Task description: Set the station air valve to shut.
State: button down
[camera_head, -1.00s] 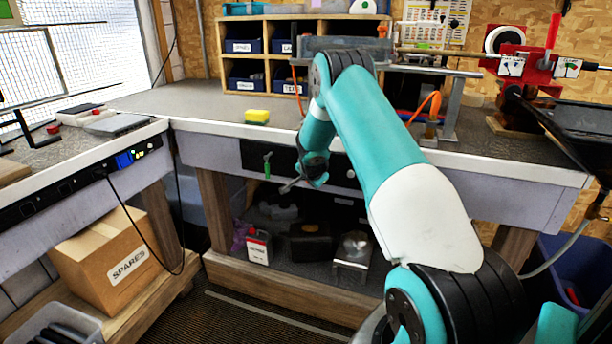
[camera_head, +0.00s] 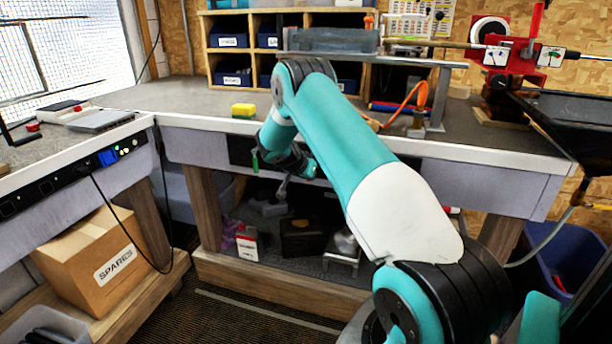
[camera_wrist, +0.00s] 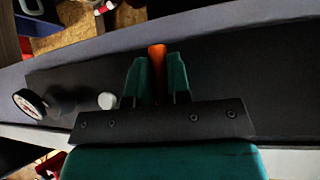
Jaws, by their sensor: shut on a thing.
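In the wrist view, my gripper (camera_wrist: 158,66) has its two dark green fingers closed on an orange handle (camera_wrist: 157,50), which I take for the air valve's lever. The handle stands between the fingertips in front of a black panel (camera_wrist: 235,88) on the bench front. Its pivot and any valve markings are hidden, so I cannot tell its setting. A round white-faced gauge (camera_wrist: 28,103) and a pale knob (camera_wrist: 107,100) sit left of the fingers. In the head view, my arm hides the fingers and the handle; part of the black panel (camera_head: 240,150) shows.
A SPARES box (camera_head: 100,262) stands left. The red machine (camera_head: 512,50) is at the right.

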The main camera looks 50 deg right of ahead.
jog(key=shift+s+d+f, duration=0.1)
jog(key=shift+s+f, duration=0.1)
jog(key=shift+s, duration=0.05)
jog(key=c, duration=1.1)
grip_release()
jog(key=shift+w+r, duration=0.1)
jog(key=shift+r, duration=0.1)
jog(key=v, duration=1.7)
jog(key=shift+b, duration=0.3)
